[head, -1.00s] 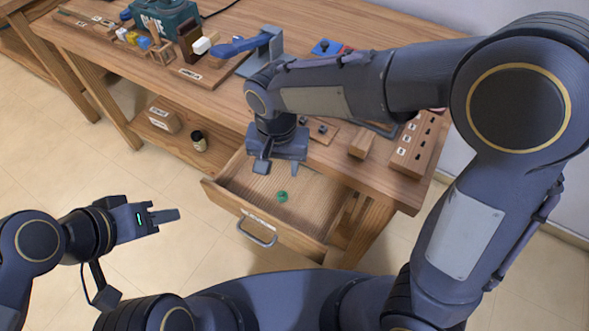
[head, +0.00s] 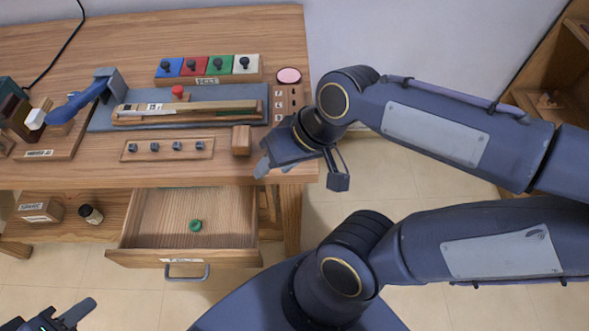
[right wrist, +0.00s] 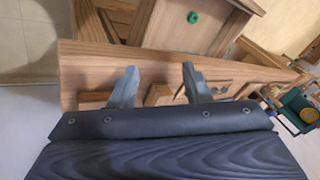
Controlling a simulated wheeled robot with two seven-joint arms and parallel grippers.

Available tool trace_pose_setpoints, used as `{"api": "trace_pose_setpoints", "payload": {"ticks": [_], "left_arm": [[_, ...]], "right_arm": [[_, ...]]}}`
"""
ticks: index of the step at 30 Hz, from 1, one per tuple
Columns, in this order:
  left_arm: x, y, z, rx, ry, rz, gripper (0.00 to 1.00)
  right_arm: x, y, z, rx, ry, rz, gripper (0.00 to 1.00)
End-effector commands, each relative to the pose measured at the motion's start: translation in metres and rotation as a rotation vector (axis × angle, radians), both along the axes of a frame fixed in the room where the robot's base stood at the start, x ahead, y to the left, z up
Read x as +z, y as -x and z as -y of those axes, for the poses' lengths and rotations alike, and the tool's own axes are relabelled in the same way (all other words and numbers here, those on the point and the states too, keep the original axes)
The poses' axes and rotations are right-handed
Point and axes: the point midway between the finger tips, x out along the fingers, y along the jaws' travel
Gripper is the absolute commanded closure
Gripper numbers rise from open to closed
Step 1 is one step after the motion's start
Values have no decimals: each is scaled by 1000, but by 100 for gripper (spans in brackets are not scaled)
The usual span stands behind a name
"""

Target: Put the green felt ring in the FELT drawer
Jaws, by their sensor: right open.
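The green felt ring (head: 195,226) lies on the floor of the open drawer (head: 225,210) under the workbench. The drawer's front carries a small label too small to read and a metal handle (head: 186,277). The ring also shows in the right wrist view (right wrist: 193,17). My right gripper (head: 300,172) is open and empty, beside the workbench's right front corner and apart from the ring. Its two fingers show apart in the right wrist view (right wrist: 158,85). My left gripper (head: 70,318) is at the bottom left, partly cut off, away from the drawer; its jaw opening is unclear.
On the workbench (head: 200,30) stand a row of coloured blocks with black knobs (head: 207,68), a blue-grey mat (head: 100,118), a peg strip (head: 168,148) and a wooden block (head: 241,140). A lower shelf holds a dark bottle (head: 90,214). The floor before the drawer is clear.

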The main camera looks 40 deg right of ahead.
Motion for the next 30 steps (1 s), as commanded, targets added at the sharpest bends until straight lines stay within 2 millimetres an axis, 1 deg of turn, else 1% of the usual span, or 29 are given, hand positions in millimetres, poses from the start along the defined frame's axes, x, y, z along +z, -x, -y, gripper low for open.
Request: {"api": "trace_pose_setpoints", "payload": {"ticks": [1,3,6,10,17,20,23,26,30], "left_arm": [[0,0,0,0,0,0,64],[0,0,0,0,0,0,64],[0,0,0,0,0,0,64],[0,0,0,0,0,0,64],[0,0,0,0,0,0,64],[4,0,0,0,0,0,64],[21,0,0,0,0,0,64],[49,0,0,0,0,0,64],[93,0,0,0,0,1,64]], "right_arm": [[0,9,7,-15,6,41,56],[-2,18,11,-19,20,84,56],[-5,26,15,-20,37,124,56],[-6,30,16,-20,48,145,56],[-6,30,16,-18,48,146,56],[-2,30,16,-18,48,146,56],[15,30,16,-18,48,146,56],[43,30,16,-18,48,146,56],[87,30,16,-19,48,145,56]]}}
